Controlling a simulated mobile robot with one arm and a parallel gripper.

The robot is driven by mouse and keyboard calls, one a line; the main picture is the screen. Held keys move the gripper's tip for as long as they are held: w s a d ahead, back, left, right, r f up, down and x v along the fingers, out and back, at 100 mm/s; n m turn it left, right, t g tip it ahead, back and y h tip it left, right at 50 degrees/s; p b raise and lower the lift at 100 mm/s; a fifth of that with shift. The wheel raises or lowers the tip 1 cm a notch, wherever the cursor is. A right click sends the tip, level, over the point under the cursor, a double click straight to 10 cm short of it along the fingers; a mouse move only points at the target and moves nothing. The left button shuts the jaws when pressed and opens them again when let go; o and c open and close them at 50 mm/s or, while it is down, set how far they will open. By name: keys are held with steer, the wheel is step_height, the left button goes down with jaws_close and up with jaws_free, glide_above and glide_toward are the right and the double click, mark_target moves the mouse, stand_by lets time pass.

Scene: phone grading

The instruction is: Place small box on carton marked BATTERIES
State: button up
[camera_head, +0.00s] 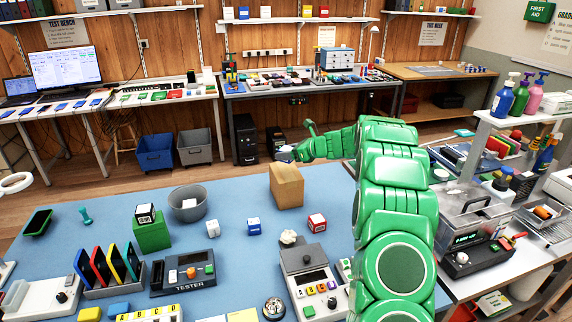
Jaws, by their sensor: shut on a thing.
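My green arm reaches in from the right. My gripper (284,154) is shut on a small, pale object, just above and behind the top of a brown carton (287,188). The object is too small and too hidden by the gripper to identify. The carton stands upright on the blue table. I cannot read any BATTERIES mark on it. Several small boxes stand on the table: a blue and white one (254,227), a red and white one (317,222) and a white one (213,228). A black and white box (146,213) sits on a green block (152,236).
A grey bowl (188,206) stands left of the carton. A tester (185,273), a rack of coloured panels (112,266) and a grey device with lettered buttons (306,268) fill the front. The blue table (330,190) is clear around the carton. A side bench with bottles is at right.

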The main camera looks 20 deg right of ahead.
mark_target(287, 171)
steer(key=shift+w+d+f, duration=0.15)
steer(key=shift+w+f, duration=0.6)
steer(key=shift+f, duration=0.15)
steer(key=shift+w+d+f, duration=0.1)
steer(key=shift+w+f, duration=0.65)
steer(key=shift+f, duration=1.55)
steer(key=shift+f, duration=0.2)
steer(key=o, duration=1.1)
steer(key=shift+r, duration=0.15)
steer(key=shift+s+d+r, duration=0.15)
steer(key=shift+s, duration=0.05)
steer(key=v, duration=1.1)
steer(key=shift+s+d, duration=0.2)
steer(key=shift+s, duration=0.05)
